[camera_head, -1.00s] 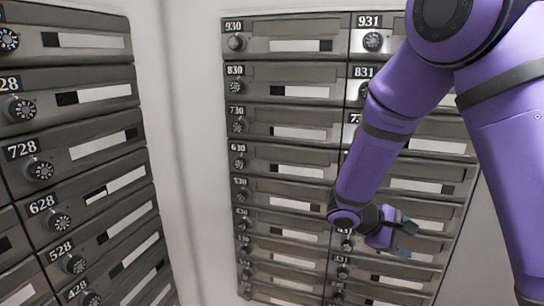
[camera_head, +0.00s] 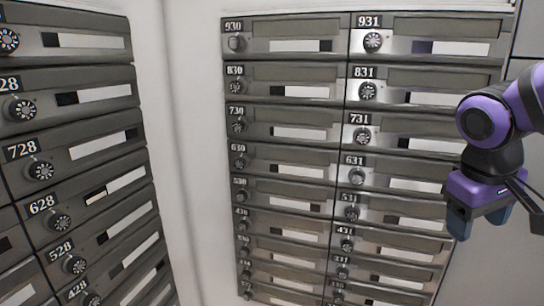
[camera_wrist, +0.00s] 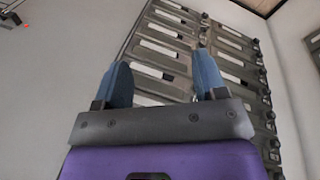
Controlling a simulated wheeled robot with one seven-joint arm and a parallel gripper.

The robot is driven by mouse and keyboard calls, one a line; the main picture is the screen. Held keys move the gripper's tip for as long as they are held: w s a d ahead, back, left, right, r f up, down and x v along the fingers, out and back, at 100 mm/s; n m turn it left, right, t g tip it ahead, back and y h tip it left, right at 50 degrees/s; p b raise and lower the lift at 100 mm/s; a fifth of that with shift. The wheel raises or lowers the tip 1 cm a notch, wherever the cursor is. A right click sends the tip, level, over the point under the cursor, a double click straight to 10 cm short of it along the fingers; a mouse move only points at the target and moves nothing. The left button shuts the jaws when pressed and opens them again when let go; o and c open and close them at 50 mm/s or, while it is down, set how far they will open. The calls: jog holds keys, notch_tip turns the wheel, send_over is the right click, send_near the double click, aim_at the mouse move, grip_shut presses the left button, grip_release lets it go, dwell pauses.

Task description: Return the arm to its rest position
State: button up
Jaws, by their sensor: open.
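My gripper (camera_head: 481,226) is at the right side of the head view, in front of the right edge of the mailbox bank. It is purple with dark blue fingers that point down in that view. In the wrist view the two blue fingers of my gripper (camera_wrist: 163,80) stand apart with nothing between them. Part of my purple forearm shows at the right edge of the head view; the rest of the arm is out of frame.
A bank of grey mailboxes (camera_head: 290,77) with round dials fills the middle. Another bank (camera_head: 75,150) stands at the left, with a white wall corner (camera_head: 180,150) between them. The mailboxes also show in the wrist view (camera_wrist: 235,70). No loose objects are visible.

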jog(key=s+a+r+m+t+y, duration=0.1)
jog(key=s+a+r+t+y, duration=0.1)
jog(key=s+r+t, duration=0.2)
jog(key=s+r, duration=0.1)
jog(key=s, duration=0.2)
jog(key=shift+a+m+y, duration=0.15)
jog(key=shift+m+y, duration=0.15)
jog(key=shift+m, duration=0.1)
jog(key=shift+f, duration=0.1)
dwell(1.2)
